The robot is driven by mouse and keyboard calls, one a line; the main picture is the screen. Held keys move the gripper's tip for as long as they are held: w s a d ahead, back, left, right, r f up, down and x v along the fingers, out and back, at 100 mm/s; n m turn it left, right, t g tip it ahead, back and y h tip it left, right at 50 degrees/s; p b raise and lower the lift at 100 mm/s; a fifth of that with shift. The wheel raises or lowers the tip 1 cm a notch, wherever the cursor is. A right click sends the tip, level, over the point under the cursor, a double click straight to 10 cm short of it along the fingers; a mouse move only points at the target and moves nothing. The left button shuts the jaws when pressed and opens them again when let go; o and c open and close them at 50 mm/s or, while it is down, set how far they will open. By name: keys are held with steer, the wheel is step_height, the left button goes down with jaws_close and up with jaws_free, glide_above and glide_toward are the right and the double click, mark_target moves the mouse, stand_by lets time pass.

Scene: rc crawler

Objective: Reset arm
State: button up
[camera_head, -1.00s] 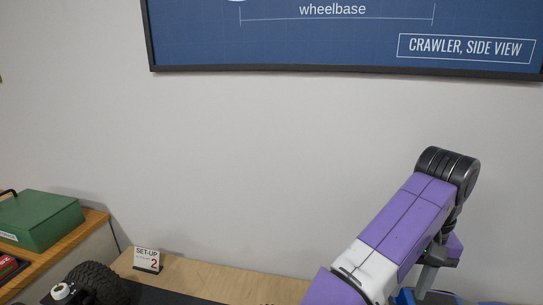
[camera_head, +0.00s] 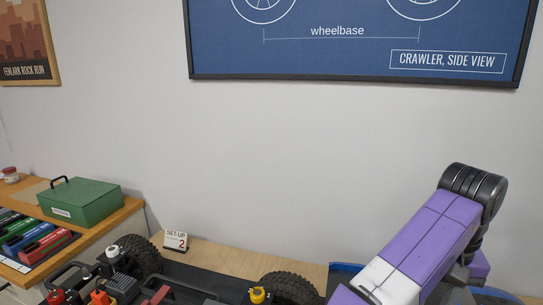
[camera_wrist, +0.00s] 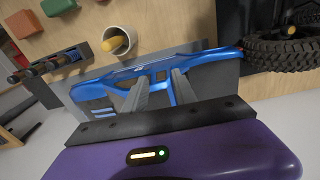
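My purple arm (camera_head: 425,240) rises on the right of the head view with its black elbow at the top. My gripper (camera_wrist: 160,78) shows only in the wrist view, with its two grey fingers apart and nothing seen clamped between them. A blue crawler body shell (camera_wrist: 205,62) lies beyond and around the fingertips in that view. Whether the fingers touch it I cannot tell. Parts of the blue shell also show beside my arm in the head view (camera_head: 345,267). My arm hides much of it there.
A crawler chassis with black tires (camera_head: 290,287) stands at the bottom of the head view. The wrist view shows a white cup (camera_wrist: 119,41).

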steer(key=w+d+r+m+t+h, duration=0.1)
steer(key=w+d+r+t+h, duration=0.3)
steer(key=d+r+t+h, duration=0.25)
steer(key=w+d+r+t+h, duration=0.3)
steer(key=d+r+t+h, duration=0.2)
steer(key=d+r, duration=0.25)
steer(key=s+a+f+n+t+y, duration=0.4)
steer(key=s+a+f+t+y, duration=0.1)
steer(key=s+a, duration=0.35)
steer(key=s+a+f+n+t+y, duration=0.45)
steer(key=s+a+y, duration=0.2)
steer(key=a, duration=0.25)
steer(key=s+a+f+m+g, duration=0.1)
steer(key=s+f, duration=0.3)
steer(key=s, duration=0.5)
steer(key=s+a+f+m+g, duration=0.1)
steer(key=s+a+f+g, duration=0.2)
steer(key=s, duration=0.7)
steer(key=s+a+f+m+g, duration=0.2)
steer(key=s+f, duration=0.4)
steer(key=s, duration=0.3)
steer(key=shift+s+a+g, duration=0.15)
steer(key=shift+a+g, duration=0.15)
steer(key=shift+a, duration=0.25)
steer(key=shift+f, duration=0.1)
